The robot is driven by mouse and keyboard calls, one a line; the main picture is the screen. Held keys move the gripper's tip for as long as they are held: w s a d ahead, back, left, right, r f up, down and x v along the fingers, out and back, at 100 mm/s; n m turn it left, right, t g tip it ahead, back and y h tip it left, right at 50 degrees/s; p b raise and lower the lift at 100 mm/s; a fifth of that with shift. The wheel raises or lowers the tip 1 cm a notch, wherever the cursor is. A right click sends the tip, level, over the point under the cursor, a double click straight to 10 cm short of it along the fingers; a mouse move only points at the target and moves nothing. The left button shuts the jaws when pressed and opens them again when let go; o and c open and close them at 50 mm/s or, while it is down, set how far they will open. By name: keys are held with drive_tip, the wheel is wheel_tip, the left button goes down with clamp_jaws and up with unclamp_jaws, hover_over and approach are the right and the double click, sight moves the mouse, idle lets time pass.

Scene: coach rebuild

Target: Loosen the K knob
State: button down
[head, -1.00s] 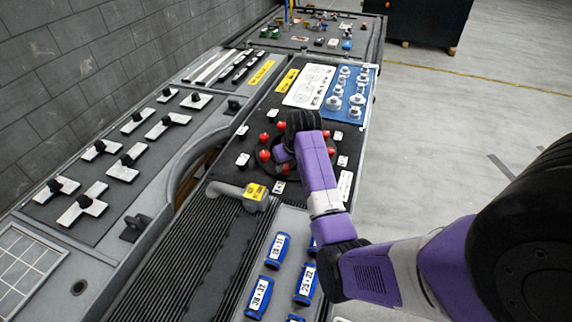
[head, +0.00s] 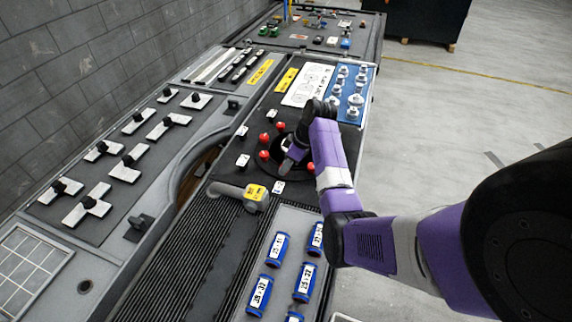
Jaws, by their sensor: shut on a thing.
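Several red knobs (head: 265,138) sit around a black ring (head: 258,170) on the dark panel, each with a small white label (head: 243,160) beside it. The letters are too small to read, so I cannot tell by its label which is the K knob. My gripper (head: 287,168) points down at the front of the ring, near the label (head: 278,187) there. It is shut on a knob that its fingers hide. Another red knob (head: 310,167) shows just right of it. My arm covers the right side of the ring.
A grey handle with a yellow block (head: 256,194) lies in front of the ring. A blue board with pale knobs (head: 354,108) is behind. Open floor lies to the right.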

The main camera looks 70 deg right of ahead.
drive_tip(key=n+y+b, duration=0.1)
drive_tip(key=n, duration=0.3)
drive_tip(key=shift+d+f+n+g+y+b, duration=0.1)
drive_tip(key=shift+d+n+g+y+b, duration=0.1)
drive_tip(key=shift+n+g+y+b, duration=0.15)
drive_tip(key=n+g+y+b, duration=0.1)
drive_tip(key=n+b, duration=0.1)
drive_tip(key=n, duration=0.2)
drive_tip(key=shift+w, duration=0.15)
drive_tip(key=shift+n+y+b, duration=0.25)
drive_tip(key=shift+b, duration=0.1)
drive_tip(key=c, duration=1.1)
unclamp_jaws()
drive_tip(key=shift+o, duration=0.2)
drive_tip(key=shift+d+r, duration=0.1)
drive_tip(key=shift+r, duration=0.1)
drive_tip(key=p+v, duration=0.2)
drive_tip(key=v, duration=0.5)
drive_tip(key=shift+r, duration=0.3)
